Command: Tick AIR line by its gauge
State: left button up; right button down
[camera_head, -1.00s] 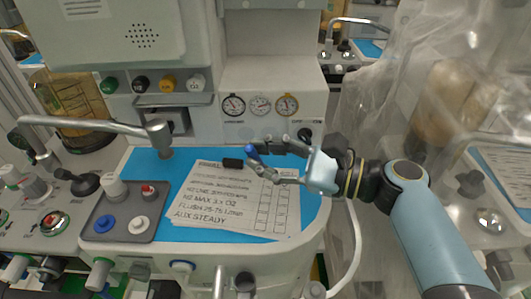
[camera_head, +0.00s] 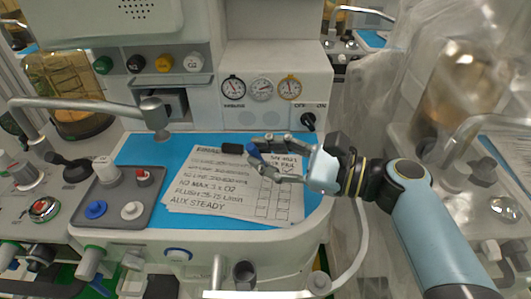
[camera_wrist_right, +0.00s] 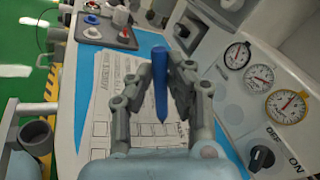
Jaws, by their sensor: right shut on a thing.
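My right gripper (camera_head: 262,162) is shut on a blue pen (camera_wrist_right: 160,82), held tip down. The pen's blue body also shows in the head view (camera_head: 253,151). The pen is over the upper right part of the white checklist sheet (camera_head: 205,190), near its box columns; whether the tip touches paper is unclear. Printed lines include N2 MAX 3 x O2, FLUSH and AUX STEADY; the upper rows are too blurred to read surely. Three gauges stand behind: a black-rimmed one (camera_head: 233,88), a grey-rimmed one (camera_head: 261,89) and a yellow-rimmed one (camera_head: 290,87). My left gripper is out of view.
The sheet lies on a blue mat (camera_head: 150,150). A metal arm (camera_head: 80,105) overhangs the mat's left.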

jog(key=shift+f+b, duration=0.45)
jog(key=shift+f, duration=0.15)
dwell(0.8)
jog(key=shift+d+p, duration=0.45)
jog(key=shift+d, duration=0.05)
dwell(0.9)
jog(key=shift+r, duration=0.1)
notch_tip(320, 180, up, 7)
jog(key=p, duration=0.7)
